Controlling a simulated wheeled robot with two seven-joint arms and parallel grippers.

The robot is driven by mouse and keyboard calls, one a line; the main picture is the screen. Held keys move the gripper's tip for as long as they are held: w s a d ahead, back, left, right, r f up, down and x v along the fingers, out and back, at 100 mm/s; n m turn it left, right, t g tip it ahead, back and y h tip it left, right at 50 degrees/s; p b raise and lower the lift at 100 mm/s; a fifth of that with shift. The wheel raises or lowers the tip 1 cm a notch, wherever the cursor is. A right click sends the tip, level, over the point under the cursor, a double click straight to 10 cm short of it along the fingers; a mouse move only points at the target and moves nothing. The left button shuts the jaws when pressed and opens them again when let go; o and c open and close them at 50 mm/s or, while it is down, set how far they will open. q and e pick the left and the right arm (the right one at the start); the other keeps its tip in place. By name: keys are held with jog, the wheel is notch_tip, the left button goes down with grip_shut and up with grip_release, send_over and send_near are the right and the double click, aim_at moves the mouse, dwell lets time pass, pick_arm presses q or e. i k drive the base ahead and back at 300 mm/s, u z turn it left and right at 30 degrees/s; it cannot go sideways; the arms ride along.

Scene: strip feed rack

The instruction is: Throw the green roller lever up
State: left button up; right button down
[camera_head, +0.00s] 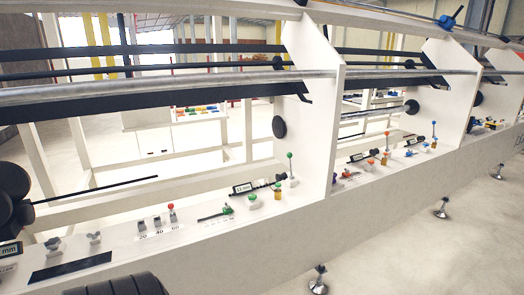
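A thin upright lever with a green ball knob (289,155) stands on the rack's front ledge, just left of the white upright panel. A second green part, a low green handle with a dark rod (225,210), lies along the ledge further left. I cannot tell from this view alone which of the two is the roller lever. Neither of my grippers is in view, and nothing touches these levers.
Nearby on the ledge are a green button (253,197), a small display (242,188), and a red-knobbed lever (172,207). A white divider panel (322,100) rises to the right. Metal rollers (150,91) run above. Open floor lies in front.

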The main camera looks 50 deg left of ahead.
aim_at(289, 155)
jog(key=u, duration=0.75)
jog(key=i, duration=1)
jog(key=u, duration=1.15)
